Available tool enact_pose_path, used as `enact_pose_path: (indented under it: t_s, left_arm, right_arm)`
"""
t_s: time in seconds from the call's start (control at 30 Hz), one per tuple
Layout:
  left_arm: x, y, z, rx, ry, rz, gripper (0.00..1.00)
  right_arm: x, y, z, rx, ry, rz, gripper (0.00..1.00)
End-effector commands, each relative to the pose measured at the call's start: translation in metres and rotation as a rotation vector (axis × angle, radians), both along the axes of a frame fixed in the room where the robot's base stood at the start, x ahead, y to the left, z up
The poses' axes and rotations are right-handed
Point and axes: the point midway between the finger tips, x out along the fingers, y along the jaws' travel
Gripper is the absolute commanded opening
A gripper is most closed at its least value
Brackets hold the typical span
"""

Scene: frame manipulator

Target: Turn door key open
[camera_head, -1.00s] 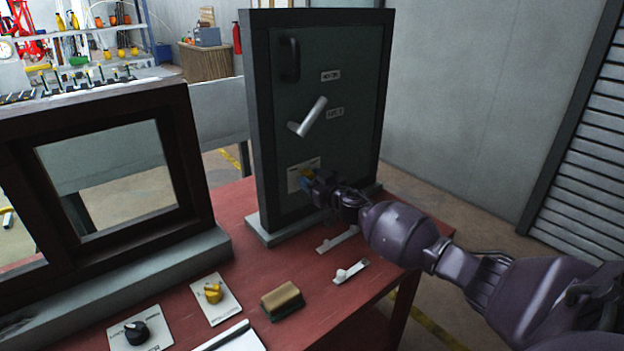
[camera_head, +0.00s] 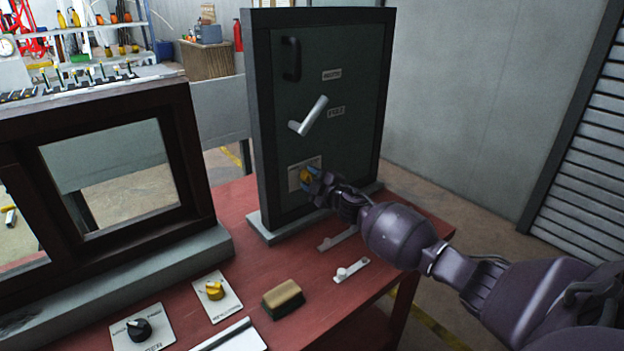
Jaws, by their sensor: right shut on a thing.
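A dark green door panel (camera_head: 345,75) in a dark frame stands upright on the red table. The yellow door key (camera_head: 305,176) sits in a pale plate (camera_head: 293,180) low on the panel. My right gripper (camera_head: 309,179) is at the key, shut on it, and partly hides it. The key's exact angle is hard to tell at this size. A silver lever handle (camera_head: 309,117) sits tilted above it. My left gripper is not in view.
A brown window frame (camera_head: 195,150) stands left of the door. On the red table (camera_head: 255,325) are a yellow knob (camera_head: 214,291), a black knob (camera_head: 139,329), a tan-topped block (camera_head: 283,298) and small sliders (camera_head: 351,270). A black handle (camera_head: 291,58) is high on the door.

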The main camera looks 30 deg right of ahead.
Motion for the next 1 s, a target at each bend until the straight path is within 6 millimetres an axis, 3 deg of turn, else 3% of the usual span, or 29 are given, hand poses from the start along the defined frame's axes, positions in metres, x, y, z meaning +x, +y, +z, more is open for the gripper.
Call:
enact_pose_path:
  t_s: [0.5, 1.0]
  left_arm:
    - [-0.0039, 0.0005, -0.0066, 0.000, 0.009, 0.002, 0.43]
    - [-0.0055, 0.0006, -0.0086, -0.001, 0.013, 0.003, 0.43]
  right_arm:
    - [-0.0002, 0.0007, -0.0024, -0.393, -0.030, 0.000, 0.17]
    - [-0.0001, 0.0003, -0.0025, -0.506, -0.038, -0.001, 0.17]
